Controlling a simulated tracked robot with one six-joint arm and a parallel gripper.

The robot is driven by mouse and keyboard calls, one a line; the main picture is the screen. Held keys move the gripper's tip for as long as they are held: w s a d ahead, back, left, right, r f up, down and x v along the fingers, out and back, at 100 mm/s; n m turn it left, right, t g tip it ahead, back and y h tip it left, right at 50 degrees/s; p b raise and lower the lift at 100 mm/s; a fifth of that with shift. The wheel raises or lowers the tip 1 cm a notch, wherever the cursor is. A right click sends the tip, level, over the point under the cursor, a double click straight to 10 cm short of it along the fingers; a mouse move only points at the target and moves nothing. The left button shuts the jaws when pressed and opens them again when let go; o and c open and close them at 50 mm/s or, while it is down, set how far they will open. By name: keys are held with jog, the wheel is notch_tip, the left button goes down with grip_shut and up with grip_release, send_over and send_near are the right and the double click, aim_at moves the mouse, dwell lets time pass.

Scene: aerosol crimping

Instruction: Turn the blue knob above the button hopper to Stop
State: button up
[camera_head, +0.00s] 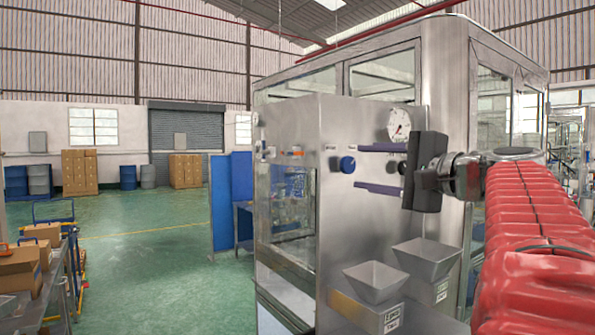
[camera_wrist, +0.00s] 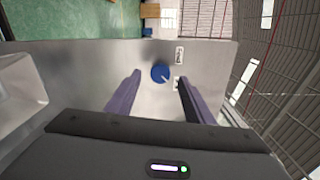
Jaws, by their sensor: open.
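The blue knob (camera_head: 347,164) is on the steel front panel of the machine, above a grey hopper (camera_head: 374,280). In the wrist view the knob (camera_wrist: 160,73) has a white pointer line toward the lower right. Small white labels (camera_wrist: 179,55) sit beside it; I cannot read them. My gripper (camera_head: 358,166) is open, its two purple fingers level with the knob, one higher and one lower. In the wrist view the fingertips (camera_wrist: 159,77) lie either side of the knob, with gaps. They look apart from it; I cannot tell the exact depth.
A second hopper (camera_head: 427,256) sticks out to the right. A pressure gauge (camera_head: 399,124) is above my fingers. A dark knob (camera_head: 402,167) is partly seen near my gripper body. A cart with boxes (camera_head: 38,260) stands far left. The green floor between is clear.

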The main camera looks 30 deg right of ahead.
jog(key=s, duration=1)
jog(key=shift+d, duration=0.15)
